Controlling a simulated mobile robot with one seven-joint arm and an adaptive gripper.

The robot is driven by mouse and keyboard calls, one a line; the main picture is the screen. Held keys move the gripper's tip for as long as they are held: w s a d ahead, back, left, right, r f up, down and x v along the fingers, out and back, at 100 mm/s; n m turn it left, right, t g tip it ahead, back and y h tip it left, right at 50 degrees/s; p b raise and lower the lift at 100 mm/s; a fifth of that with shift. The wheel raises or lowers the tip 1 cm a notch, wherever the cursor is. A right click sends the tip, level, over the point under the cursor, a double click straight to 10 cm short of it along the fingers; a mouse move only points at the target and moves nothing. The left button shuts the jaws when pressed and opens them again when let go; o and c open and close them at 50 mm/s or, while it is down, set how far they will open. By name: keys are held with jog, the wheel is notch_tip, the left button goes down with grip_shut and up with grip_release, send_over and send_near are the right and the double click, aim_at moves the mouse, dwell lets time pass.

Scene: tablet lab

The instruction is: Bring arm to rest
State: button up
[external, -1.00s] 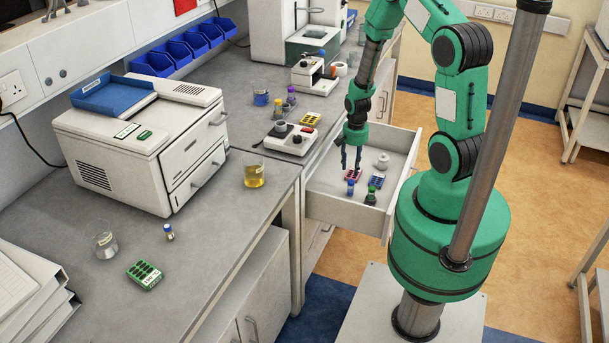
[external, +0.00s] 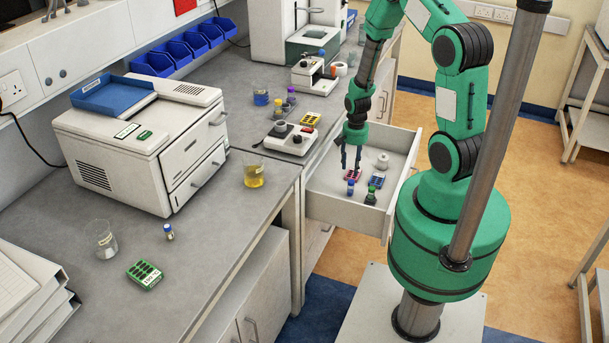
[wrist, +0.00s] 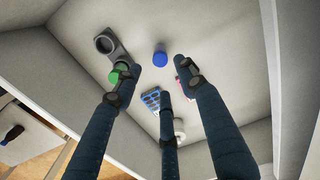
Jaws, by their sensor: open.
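My gripper (external: 351,160) hangs over the open drawer (external: 334,207), with its fingers pointing down. In the wrist view my gripper (wrist: 160,78) shows three fingers spread apart with nothing between them. A blue-capped vial (external: 350,187) and a green-capped dark bottle (external: 371,196) stand in the drawer near the fingertips. The blue cap (wrist: 160,58) and the green cap (wrist: 119,70) also show in the wrist view. A pink pack (external: 354,175) is partly hidden behind the fingers, and a blue pack (external: 377,181) lies to its right.
A white round jar (external: 382,161) sits farther back in the drawer. On the bench beside it are a balance (external: 290,144), a yellow pack (external: 309,119) and a beaker of yellow liquid (external: 254,175). The floor right of my base is mostly clear.

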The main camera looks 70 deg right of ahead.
jog(key=w+a+r+n+t+p, duration=0.1)
jog(key=w+a+r+n, duration=0.15)
jog(key=a+r, duration=0.7)
jog(key=w+a+r+n+t+p, duration=0.1)
jog(key=w+a+r+n, duration=0.2)
jog(key=r, duration=1.1)
jog(key=w+a+r+n+p, duration=0.1)
jog(key=w+a+r+n, duration=0.15)
jog(key=a+r, duration=0.65)
jog(key=s+a+r+n+t+b, duration=0.1)
jog(key=s+a+r+n, duration=0.2)
jog(key=s+a+r, duration=0.2)
jog(key=s+a+r+n+t+b, duration=0.2)
jog(key=s+a+r+n, duration=0.2)
jog(key=s+r, duration=0.7)
notch_tip(320, 180, up, 4)
jog(key=shift+a+f+n+t, duration=0.1)
jog(key=shift+a+n+t, duration=0.2)
jog(key=shift+a, duration=0.9)
